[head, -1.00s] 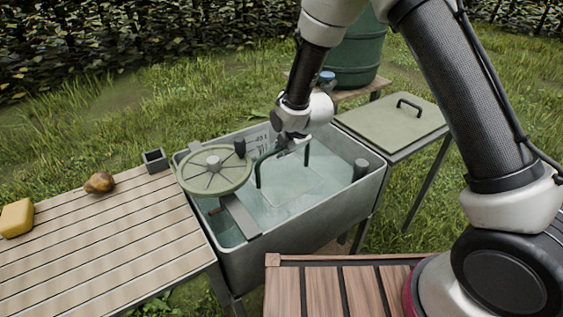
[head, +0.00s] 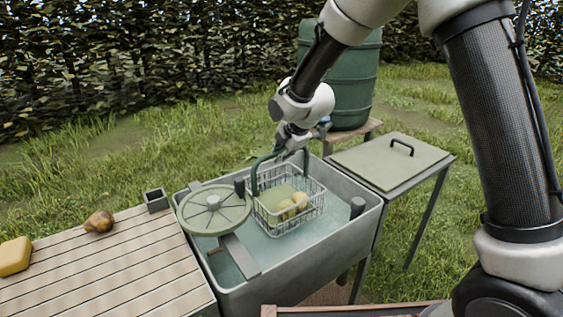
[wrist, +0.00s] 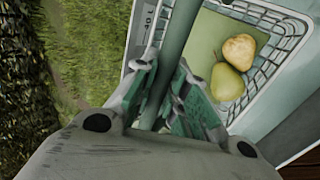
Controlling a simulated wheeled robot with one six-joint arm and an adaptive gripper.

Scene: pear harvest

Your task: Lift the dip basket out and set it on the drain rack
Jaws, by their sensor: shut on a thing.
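The dip basket (head: 317,207) is a pale wire basket with a tall green handle (head: 254,178). It hangs in the grey wash tank (head: 300,283), mostly above the water. My gripper (head: 287,150) is shut on the handle's top bar, and the bar also runs between the fingers (wrist: 167,88) in the wrist view. I cannot tell which surface is the drain rack; a slatted wooden table (head: 120,262) stands left of the tank.
A round green spoked disc (head: 214,211) sits over the tank's left side, near the basket. A brown pear (head: 99,222), a yellow block (head: 14,256) and a small grey box (head: 156,199) are on the slatted table. A green-topped side table (head: 385,165) stands right; a green barrel (head: 350,85) is behind.

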